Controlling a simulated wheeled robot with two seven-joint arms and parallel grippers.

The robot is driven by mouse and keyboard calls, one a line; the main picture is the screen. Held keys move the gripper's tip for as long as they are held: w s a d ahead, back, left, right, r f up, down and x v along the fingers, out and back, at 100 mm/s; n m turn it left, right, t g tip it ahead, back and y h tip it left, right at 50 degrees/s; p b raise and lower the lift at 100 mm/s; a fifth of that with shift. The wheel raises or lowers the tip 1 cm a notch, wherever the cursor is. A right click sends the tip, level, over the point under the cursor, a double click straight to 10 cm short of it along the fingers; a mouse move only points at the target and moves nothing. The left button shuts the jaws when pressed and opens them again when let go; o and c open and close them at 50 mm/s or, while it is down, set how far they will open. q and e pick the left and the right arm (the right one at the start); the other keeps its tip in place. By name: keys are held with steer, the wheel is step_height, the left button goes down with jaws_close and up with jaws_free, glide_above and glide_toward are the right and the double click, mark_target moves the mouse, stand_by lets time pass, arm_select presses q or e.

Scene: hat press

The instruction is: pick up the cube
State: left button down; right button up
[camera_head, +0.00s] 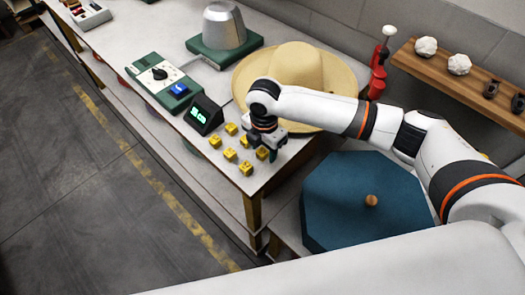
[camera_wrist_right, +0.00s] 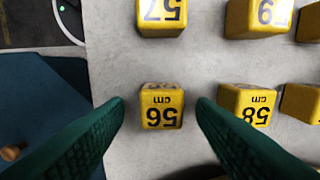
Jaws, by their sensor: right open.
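Several yellow cubes with black numbers sit on the light table. In the right wrist view, the cube marked 56 (camera_wrist_right: 161,106) lies between the fingertips of my right gripper (camera_wrist_right: 160,103), with a gap on each side. The same cube appears to be the one under the gripper in the head view (camera_head: 262,153). My right gripper (camera_head: 267,147) is open, pointing down close over the cubes, with green fingers. Cube 57 (camera_wrist_right: 161,16) and cube 58 (camera_wrist_right: 247,104) are nearby. My left gripper is not in view.
A straw hat (camera_head: 296,68) lies right behind the gripper. A small display (camera_head: 203,114) and a green control box (camera_head: 160,80) stand left of the cubes. The table edge is close, with a blue octagonal lid (camera_head: 345,205) beyond it.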

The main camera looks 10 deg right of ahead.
steer(key=shift+f, duration=0.15)
steer(key=c, duration=1.1)
steer(key=shift+o, duration=0.2)
